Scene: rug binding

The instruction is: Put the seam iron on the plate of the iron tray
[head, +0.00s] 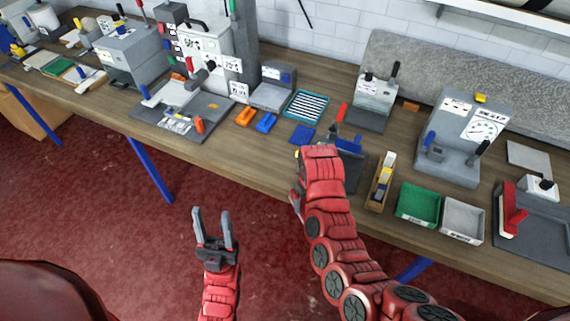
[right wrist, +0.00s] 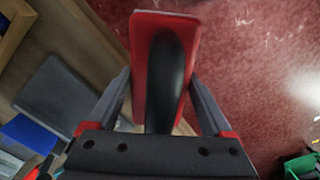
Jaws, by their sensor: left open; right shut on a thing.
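The seam iron (right wrist: 140,60) shows in the right wrist view as a red plate with a black handle. My right gripper (right wrist: 162,88) is shut on it, one finger on each side. In the head view my red wrist and arm hide most of this hand and the iron. A dark flat tray (head: 352,180), which looks like the iron tray, lies at the bench's front edge just behind my right wrist, partly hidden; its plate is hard to tell apart. A grey plate (right wrist: 65,98) shows left of the iron in the wrist view. My left gripper (head: 212,214) is open and empty over the floor.
Right of the dark tray stand a narrow wooden box (head: 381,183), a green bin (head: 418,203) and a grey bin (head: 462,218). A blue pad (head: 302,134) lies to its left. Grey machines (head: 464,140) stand farther back. Red floor lies in front of the bench.

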